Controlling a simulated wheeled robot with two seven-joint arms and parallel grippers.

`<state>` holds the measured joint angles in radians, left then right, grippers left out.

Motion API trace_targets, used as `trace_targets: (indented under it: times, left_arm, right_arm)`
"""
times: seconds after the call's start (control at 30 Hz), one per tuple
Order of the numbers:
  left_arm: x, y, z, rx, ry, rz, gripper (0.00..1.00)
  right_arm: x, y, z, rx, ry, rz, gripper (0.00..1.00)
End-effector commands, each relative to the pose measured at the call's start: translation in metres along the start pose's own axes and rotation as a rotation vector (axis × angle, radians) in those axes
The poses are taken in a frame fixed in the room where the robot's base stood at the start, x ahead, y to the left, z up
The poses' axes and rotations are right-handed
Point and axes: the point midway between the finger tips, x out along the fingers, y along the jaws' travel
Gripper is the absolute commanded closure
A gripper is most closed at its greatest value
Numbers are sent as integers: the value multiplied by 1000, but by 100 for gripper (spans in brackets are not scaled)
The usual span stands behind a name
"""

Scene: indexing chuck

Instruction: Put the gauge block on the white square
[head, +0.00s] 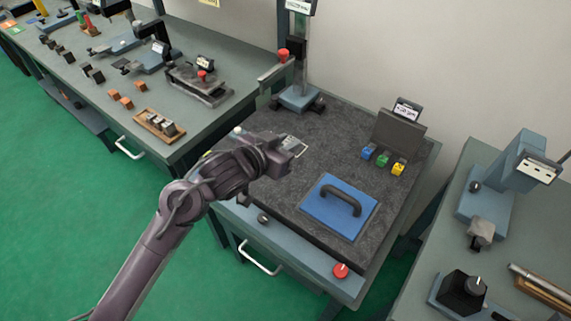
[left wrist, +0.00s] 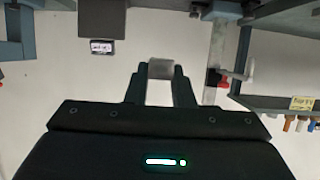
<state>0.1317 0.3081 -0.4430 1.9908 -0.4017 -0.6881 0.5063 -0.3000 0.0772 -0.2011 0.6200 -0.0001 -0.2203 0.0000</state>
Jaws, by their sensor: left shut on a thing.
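My left gripper (head: 287,150) reaches in from the left over the dark granite plate (head: 330,130). In the left wrist view the left gripper (left wrist: 160,85) is shut on a small grey block, the gauge block (left wrist: 161,68), held between its fingertips. In the head view the block is hard to tell from the gripper. The white square (head: 302,148) shows as a pale edge on the plate just beyond the fingertips, and my gripper hides the rest of it. I cannot tell the block's height above the plate. My right gripper is not in view.
A blue plate with a dark handle (head: 325,212) lies at the front of the granite. Blue, green and yellow blocks (head: 382,160) stand by a grey box at the right. A stand with a column (head: 299,97) is at the back. A red button (head: 341,270) is on the front edge.

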Motion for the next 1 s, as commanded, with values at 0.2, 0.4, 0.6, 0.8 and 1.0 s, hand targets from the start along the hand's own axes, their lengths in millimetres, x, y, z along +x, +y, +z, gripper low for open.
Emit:
trace_targets:
  times: [0.2,0.4,0.6,0.8,1.0]
  left_arm:
    - [-11,0,-27,-1,3,0,100]
    - [-15,-5,-32,-4,0,-17,100]
    - [-49,-58,-48,-57,-3,-201,100]
    - [-110,-118,-65,-158,-3,-439,100]
    - [-149,-143,-72,-231,1,-565,100]
  right_arm:
    - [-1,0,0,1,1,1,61]
    - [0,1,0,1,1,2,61]
    - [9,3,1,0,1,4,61]
    - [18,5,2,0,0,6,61]
    - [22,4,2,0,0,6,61]
